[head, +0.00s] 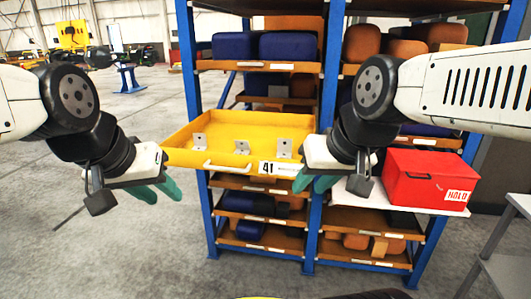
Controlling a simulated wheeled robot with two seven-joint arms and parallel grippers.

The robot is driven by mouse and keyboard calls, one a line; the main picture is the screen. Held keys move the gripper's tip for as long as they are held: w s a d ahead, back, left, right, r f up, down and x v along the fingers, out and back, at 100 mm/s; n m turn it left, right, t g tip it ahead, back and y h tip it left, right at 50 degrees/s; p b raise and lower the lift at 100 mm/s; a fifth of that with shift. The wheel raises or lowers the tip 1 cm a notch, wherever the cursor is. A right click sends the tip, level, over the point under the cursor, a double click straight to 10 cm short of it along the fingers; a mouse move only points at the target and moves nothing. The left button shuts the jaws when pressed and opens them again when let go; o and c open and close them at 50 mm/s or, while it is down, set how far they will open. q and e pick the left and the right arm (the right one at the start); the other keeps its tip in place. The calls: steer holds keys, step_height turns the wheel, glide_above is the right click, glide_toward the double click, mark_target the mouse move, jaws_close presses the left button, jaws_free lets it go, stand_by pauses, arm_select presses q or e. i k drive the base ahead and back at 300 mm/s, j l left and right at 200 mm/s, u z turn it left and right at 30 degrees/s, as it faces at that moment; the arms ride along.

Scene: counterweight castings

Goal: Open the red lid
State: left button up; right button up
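The red box (428,183) stands on a white board at the right of the rack. Its red lid (435,161) looks shut. A dark handle (418,176) and a white label (457,196) show on the front. My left gripper (158,192) is in the left half of the view, far from the box. Its teal fingers are apart with nothing between them. My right gripper (313,184) is left of the box and apart from it. Its teal fingers are also apart and look empty; its wrist hides part of the rack.
A yellow tray (180,151) with several metal brackets juts from the blue rack (188,60) between my arms. Shelves above and below hold blue and orange castings. A grey table (500,275) stands at the lower right.

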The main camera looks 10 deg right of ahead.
mark_target(429, 163)
steer(key=z, duration=1.7)
steer(key=i+l, duration=0.2)
steer(key=l, duration=0.15)
steer(key=i+l, duration=0.2)
steer(key=l, duration=0.2)
